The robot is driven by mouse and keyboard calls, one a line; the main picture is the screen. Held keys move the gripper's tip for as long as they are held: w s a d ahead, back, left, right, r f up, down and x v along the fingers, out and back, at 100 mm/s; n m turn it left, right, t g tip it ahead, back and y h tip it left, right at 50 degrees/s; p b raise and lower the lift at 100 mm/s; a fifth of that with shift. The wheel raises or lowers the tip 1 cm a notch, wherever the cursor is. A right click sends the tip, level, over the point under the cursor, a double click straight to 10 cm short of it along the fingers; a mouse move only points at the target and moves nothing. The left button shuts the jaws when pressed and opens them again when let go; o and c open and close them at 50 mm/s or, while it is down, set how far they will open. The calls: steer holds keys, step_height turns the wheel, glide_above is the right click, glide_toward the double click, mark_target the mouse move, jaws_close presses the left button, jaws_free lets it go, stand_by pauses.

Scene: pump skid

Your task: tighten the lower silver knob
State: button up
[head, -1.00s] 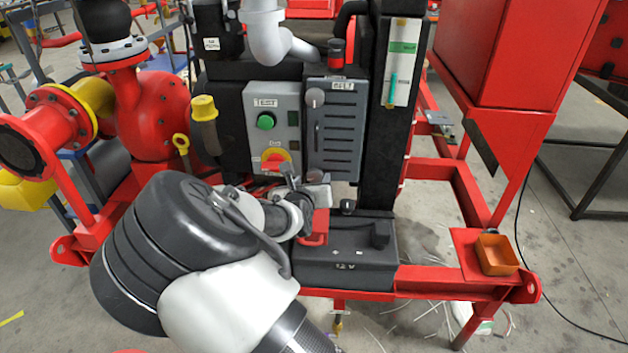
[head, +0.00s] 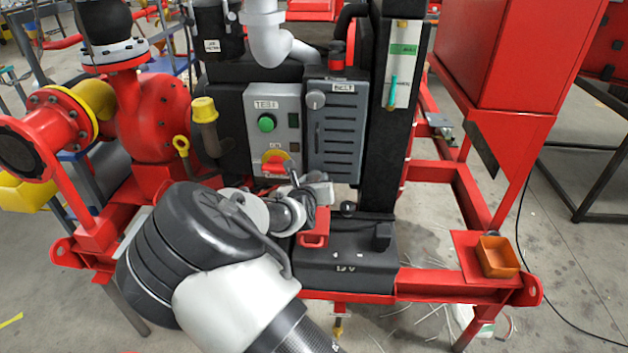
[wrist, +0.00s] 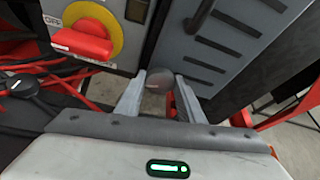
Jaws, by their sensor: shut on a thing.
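The lower silver knob (wrist: 160,79) is a round grey disc at the bottom corner of the grey louvred cover in the wrist view. My gripper (wrist: 159,84) has a finger on each side of it and is shut on it. In the head view my gripper (head: 322,186) is at the cover's lower left edge, and my wrist hides the knob. The upper silver knob (head: 316,100) sits near the top left of the grey cover (head: 335,135), under a label.
Left of the cover is a control box with a green button (head: 266,123) and a red-and-yellow rotary switch (head: 275,163), close to my gripper. A black battery box (head: 345,270) and red handle (head: 313,240) lie below. An orange tray (head: 497,257) stands at the right.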

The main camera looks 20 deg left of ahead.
steer(key=shift+p, duration=0.35)
steer(key=shift+r+n+h+p, duration=0.15)
steer(key=shift+n+h+p, duration=0.25)
steer(key=shift+n+p, duration=0.3)
steer(key=shift+s+a+f+n+t+h+p, duration=0.1)
steer(key=shift+a+f+n+t+h+p, duration=0.1)
steer(key=shift+n+t+h+p, duration=0.65)
steer(key=n+h+p, duration=0.1)
steer(key=n, duration=0.3)
steer(key=shift+f+t+p, duration=0.2)
steer(key=shift+t+p, duration=0.1)
steer(key=shift+t, duration=0.05)
steer(key=shift+n+t+h, duration=0.3)
steer(key=shift+n+h, duration=0.25)
steer(key=shift+n, duration=0.4)
steer(key=shift+a, duration=0.1)
steer(key=o, duration=1.1)
steer(key=shift+c, duration=0.2)
